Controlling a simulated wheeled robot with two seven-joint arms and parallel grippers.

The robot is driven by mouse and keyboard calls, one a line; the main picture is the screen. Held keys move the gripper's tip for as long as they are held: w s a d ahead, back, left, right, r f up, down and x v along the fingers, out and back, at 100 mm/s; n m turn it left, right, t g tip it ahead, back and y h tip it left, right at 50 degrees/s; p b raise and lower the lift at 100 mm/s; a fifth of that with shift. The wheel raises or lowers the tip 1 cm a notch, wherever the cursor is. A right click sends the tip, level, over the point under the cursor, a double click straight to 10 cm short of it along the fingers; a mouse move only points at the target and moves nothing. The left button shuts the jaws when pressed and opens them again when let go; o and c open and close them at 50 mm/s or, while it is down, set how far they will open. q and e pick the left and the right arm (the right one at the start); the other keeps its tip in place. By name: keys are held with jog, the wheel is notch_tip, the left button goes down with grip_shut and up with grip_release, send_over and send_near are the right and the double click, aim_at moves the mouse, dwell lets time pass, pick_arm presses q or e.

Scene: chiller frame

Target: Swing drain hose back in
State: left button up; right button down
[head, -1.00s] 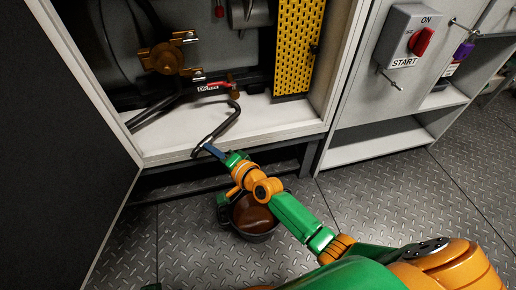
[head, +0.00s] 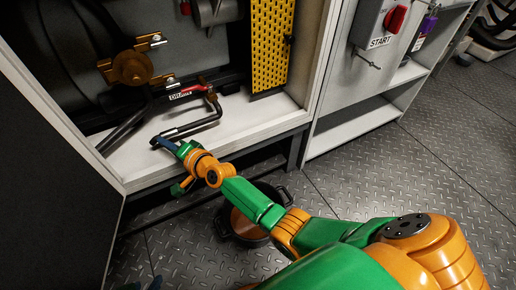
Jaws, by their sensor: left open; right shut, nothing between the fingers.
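The black drain hose (head: 193,129) runs from an elbow beside the red-handled drain valve (head: 193,90), bends, and lies leftward over the white cabinet floor. Its free end is at the fingers of my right gripper (head: 167,145). That gripper is shut with nothing between its fingers and appears to touch the hose end from the front; exact contact is unclear. My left gripper (head: 146,284) shows only as dark tips at the bottom edge, open and away from the hose.
A dark round pan (head: 229,229) with brown contents stands on the floor, partly behind my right arm. The white cabinet floor (head: 240,112) has bare room right of the hose. A yellow perforated panel (head: 271,45) and a START switch box (head: 379,24) are at right.

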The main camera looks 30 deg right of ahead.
jog(key=shift+w+r, duration=0.2)
jog(key=shift+w, duration=0.05)
jog(key=shift+r, duration=0.1)
pick_arm(q)
jog(key=w, duration=0.1)
jog(key=w+r+t, duration=0.1)
jog(key=w+d, duration=0.1)
jog(key=shift+w+r+t, duration=0.1)
jog(key=shift+r+t, duration=0.2)
jog(key=shift+r, duration=0.1)
pick_arm(e)
jog(key=shift+w+r, duration=0.1)
jog(key=shift+r, duration=0.05)
